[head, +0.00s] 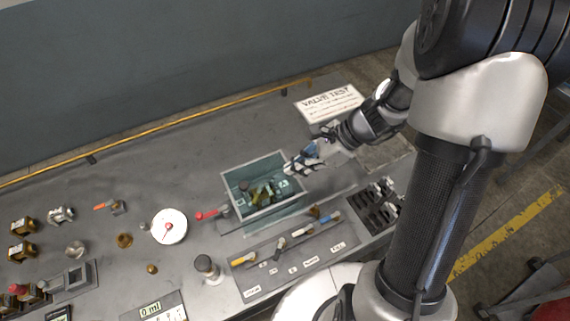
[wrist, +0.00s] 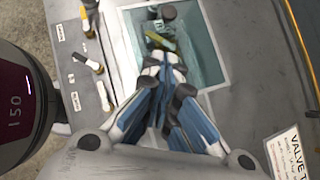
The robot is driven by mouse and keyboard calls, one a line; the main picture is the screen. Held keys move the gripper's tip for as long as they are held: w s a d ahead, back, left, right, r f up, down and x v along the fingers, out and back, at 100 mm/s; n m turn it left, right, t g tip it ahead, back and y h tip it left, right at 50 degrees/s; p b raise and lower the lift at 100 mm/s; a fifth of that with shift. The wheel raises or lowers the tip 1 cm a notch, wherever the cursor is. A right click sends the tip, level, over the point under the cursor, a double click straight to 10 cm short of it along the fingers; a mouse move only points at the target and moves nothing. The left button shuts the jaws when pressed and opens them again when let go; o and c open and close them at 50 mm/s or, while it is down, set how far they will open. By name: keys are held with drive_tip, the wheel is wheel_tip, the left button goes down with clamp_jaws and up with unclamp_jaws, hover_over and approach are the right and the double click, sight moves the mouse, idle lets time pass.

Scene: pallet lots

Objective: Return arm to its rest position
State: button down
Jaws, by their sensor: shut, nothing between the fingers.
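My gripper (head: 296,165) is at the right edge of a teal-lined bin (head: 236,177) on the grey workbench. In the wrist view, my gripper (wrist: 166,68) has its fingers together with nothing between them. Its tips overlap the near part of the bin (wrist: 208,60) in that view. Several small parts, some yellow-green and some dark, lie in the bin (head: 262,190). My arm rises from the lower right of the head view and bends over the bench to the gripper.
A "VALVE TEST" sheet (head: 330,101) lies behind my gripper. A labelled tool tray (head: 290,256) and a dark slotted rack (head: 376,208) are near the front edge. A dial gauge (head: 169,227) and small fittings stand left. A yellow rail (head: 150,132) runs along the back.

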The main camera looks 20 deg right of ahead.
drive_tip(key=shift+r, duration=0.15)
drive_tip(key=s+r+n+t+h+b, duration=0.1)
drive_tip(key=s+r+n+h, duration=0.3)
drive_tip(key=s+r+n, duration=0.3)
drive_tip(key=s+r+n+t+h+b, duration=0.1)
drive_tip(key=s+r+n, duration=0.5)
drive_tip(key=n, duration=0.8)
drive_tip(key=s+h+b, duration=0.1)
drive_tip(key=s+h, duration=0.1)
drive_tip(key=s, duration=0.1)
drive_tip(key=shift+s+a+r+t+h+b, duration=0.3)
drive_tip(key=shift+s+a+r+h, duration=0.05)
drive_tip(key=shift+h, duration=0.05)
